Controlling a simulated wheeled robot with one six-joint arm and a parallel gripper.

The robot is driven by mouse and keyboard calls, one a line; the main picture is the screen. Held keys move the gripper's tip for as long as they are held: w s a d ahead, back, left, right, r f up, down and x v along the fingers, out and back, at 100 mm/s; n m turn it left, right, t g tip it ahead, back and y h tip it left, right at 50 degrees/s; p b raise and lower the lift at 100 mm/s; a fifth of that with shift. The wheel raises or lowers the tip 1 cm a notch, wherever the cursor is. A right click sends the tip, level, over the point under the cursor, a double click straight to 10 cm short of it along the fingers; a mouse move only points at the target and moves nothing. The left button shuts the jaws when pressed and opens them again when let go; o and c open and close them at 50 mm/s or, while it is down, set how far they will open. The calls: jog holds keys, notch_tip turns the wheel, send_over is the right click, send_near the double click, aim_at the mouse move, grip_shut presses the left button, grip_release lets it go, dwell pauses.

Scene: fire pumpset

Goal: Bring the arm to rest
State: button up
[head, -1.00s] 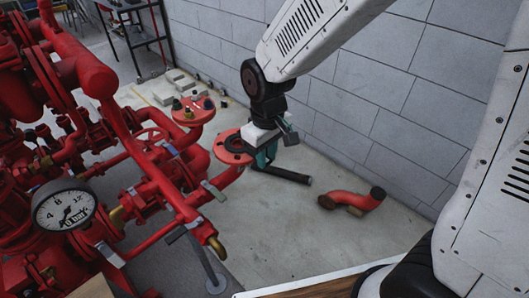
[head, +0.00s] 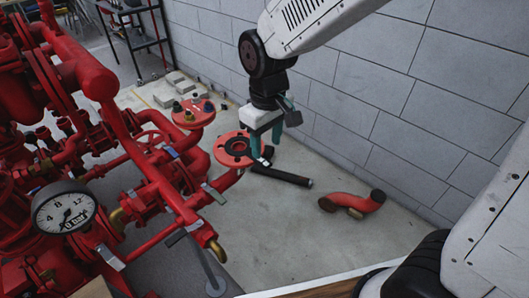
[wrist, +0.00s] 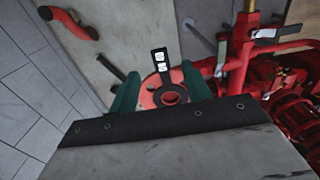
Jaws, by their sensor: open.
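My gripper (head: 265,149) hangs fingers-down from the arm, just above and beside a red pipe flange (head: 224,157). Its two green fingers are apart with nothing held between them. In the wrist view the open gripper (wrist: 160,92) spans the flange (wrist: 148,99). A flat black ring (head: 238,147) lies on the flange face. In the wrist view this ring (wrist: 174,96) has a black tab with white marks (wrist: 160,62) pointing away from the gripper. The gripper looks clear of the ring, though the exact gap cannot be told.
Red pumpwork with a pressure gauge (head: 64,207) fills the left. A second flange (head: 193,112) carries small parts. A black bar (head: 281,176) and a red elbow pipe (head: 353,203) lie on the floor. The grey block wall (head: 400,110) stands close on the right.

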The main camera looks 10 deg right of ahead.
jog(key=shift+r, duration=1.15)
jog(key=s+d+r+m, duration=0.3)
jog(key=s+d+r, duration=0.1)
jog(key=s+d, duration=0.4)
jog(key=s+d+r+m+t, duration=0.1)
jog(key=s+d+r+m, duration=0.2)
jog(key=s+d, duration=0.6)
jog(key=shift+s+r+m, duration=0.4)
jog(key=shift+s+r, duration=0.4)
jog(key=shift+r, duration=0.15)
